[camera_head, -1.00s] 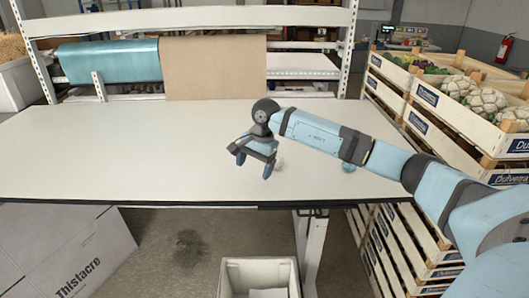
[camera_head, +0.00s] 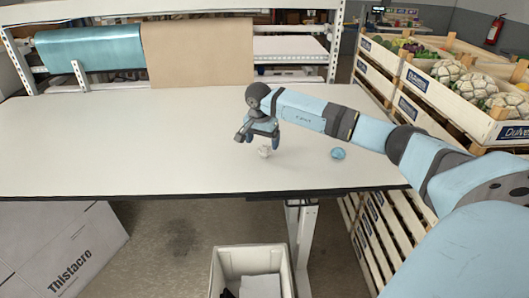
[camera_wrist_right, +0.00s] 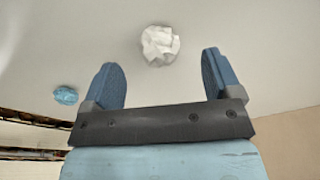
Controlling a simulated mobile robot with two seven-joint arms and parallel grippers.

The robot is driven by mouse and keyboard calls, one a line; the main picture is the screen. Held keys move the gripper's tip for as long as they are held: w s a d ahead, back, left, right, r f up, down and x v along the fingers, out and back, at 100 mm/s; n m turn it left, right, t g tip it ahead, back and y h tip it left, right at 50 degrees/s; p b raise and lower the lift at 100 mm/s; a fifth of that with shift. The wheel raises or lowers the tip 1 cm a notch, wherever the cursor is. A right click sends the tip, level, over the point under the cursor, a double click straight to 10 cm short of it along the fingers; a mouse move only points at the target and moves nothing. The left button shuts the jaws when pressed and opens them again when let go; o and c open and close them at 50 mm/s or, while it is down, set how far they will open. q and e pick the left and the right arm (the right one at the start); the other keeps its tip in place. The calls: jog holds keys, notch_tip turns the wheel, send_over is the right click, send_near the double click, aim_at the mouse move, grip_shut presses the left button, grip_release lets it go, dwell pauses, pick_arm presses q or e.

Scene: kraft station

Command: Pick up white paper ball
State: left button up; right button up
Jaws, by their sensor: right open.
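The white paper ball (camera_head: 264,151) lies on the white table (camera_head: 120,150), near its front edge. In the right wrist view the white paper ball (camera_wrist_right: 160,45) shows just beyond the fingertips and roughly between them. My right gripper (camera_head: 262,142) is just above and behind the ball in the head view. Its two blue fingers (camera_wrist_right: 166,75) are spread wide with nothing between them. I cannot tell the exact gap between fingers and ball. My left gripper is not in view.
A blue paper ball (camera_head: 338,153) lies on the table to the right, also in the wrist view (camera_wrist_right: 66,95). A bin (camera_head: 220,262) stands on the floor below the front edge. Vegetable crates (camera_head: 440,88) flank the right side. The table's left is clear.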

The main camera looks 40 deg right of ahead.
aim_at(264, 145)
jog(key=f, duration=0.2)
jog(key=d+f, duration=0.1)
jog(key=f, duration=0.2)
jog(key=shift+w+d+p, duration=0.15)
jog(key=shift+p, duration=0.25)
jog(key=c, duration=1)
